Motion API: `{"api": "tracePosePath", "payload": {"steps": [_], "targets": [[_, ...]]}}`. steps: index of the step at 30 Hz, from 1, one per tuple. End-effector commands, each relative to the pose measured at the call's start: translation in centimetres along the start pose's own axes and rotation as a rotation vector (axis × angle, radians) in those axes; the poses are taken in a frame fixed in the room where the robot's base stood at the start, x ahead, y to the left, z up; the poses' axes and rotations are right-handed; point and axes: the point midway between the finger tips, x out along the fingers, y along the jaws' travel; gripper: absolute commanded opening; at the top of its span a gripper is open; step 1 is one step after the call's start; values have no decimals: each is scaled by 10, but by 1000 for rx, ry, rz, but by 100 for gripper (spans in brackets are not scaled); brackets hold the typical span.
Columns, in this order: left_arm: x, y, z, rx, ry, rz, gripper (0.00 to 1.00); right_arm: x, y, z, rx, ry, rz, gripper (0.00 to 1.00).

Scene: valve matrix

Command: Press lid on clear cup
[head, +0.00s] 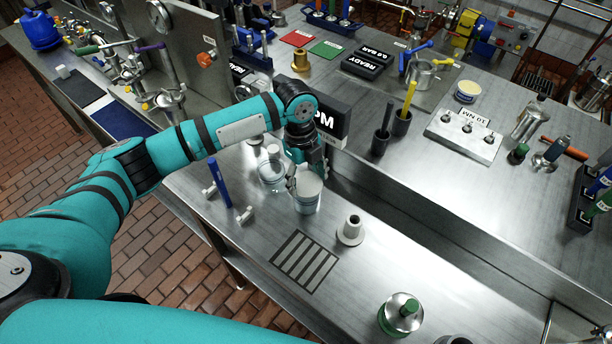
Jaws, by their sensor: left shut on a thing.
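The clear cup (307,204) stands on the steel bench. A pale round lid (310,185) is at its top; I cannot tell whether it is fully seated or just resting on the rim. My left gripper (308,177) points down at the cup's mouth and is shut, with its fingers at the lid's edge. The fingers and wrist hide the back of the lid and the contact. My right gripper is out of view.
Another clear vessel (270,178) stands close left of the cup. A blue marker-like rod (220,182) is farther left. A pale flanged piece (350,231) and a striped grate (304,262) lie in front. A black display block (331,112) stands behind.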

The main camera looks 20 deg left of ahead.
Motion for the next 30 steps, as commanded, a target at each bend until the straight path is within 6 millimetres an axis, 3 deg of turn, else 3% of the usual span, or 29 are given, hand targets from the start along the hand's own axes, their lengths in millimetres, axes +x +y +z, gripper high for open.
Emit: {"api": "tracePosePath", "payload": {"steps": [23, 24, 30], "targets": [[5, 0, 1, 0, 0, 0, 50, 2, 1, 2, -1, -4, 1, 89], [5, 0, 1, 0, 0, 0, 73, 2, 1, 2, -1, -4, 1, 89], [5, 0, 1, 0, 0, 0, 95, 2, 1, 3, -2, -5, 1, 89]]}}
